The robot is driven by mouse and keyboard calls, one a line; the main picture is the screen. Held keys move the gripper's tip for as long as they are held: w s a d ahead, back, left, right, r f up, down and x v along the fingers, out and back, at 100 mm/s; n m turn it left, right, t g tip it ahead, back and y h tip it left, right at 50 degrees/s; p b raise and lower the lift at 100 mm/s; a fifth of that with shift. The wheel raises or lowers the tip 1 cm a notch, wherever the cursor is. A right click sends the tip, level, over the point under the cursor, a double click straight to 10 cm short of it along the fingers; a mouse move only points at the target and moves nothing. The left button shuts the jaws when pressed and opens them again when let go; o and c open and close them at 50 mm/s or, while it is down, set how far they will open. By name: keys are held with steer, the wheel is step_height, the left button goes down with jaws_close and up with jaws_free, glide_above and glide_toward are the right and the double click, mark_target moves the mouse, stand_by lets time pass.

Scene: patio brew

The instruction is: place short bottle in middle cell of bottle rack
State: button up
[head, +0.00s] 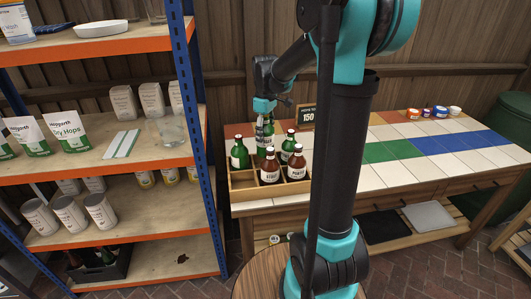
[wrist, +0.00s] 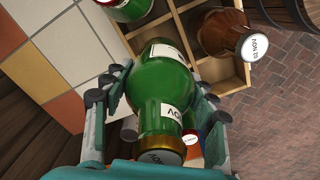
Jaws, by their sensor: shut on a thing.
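My gripper (head: 265,110) is shut on a green bottle with a gold neck band and pale cap (head: 265,137). In the wrist view my gripper's fingers (wrist: 160,84) press on both sides of this bottle (wrist: 165,85). The wooden bottle rack (head: 243,193) stands at the left end of the tiled table. The held bottle is over or in the rack's back part; its base is hidden, so I cannot tell if it touches the rack. In the wrist view empty cells of the rack (wrist: 236,69) show beside it.
The rack holds a green bottle (head: 240,153) at left, another green bottle (head: 288,144) at back right, and two brown bottles (head: 270,168) (head: 296,163) in front. A small sign (head: 306,116) stands behind. A shelf unit with a blue post (head: 186,85) stands close at left.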

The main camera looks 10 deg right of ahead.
mark_target(265, 124)
steer(key=shift+f, duration=3.9)
steer(key=shift+f, duration=0.15)
steer(key=o, duration=1.7)
step_height(265, 124, up, 12)
steer(key=shift+r, duration=0.15)
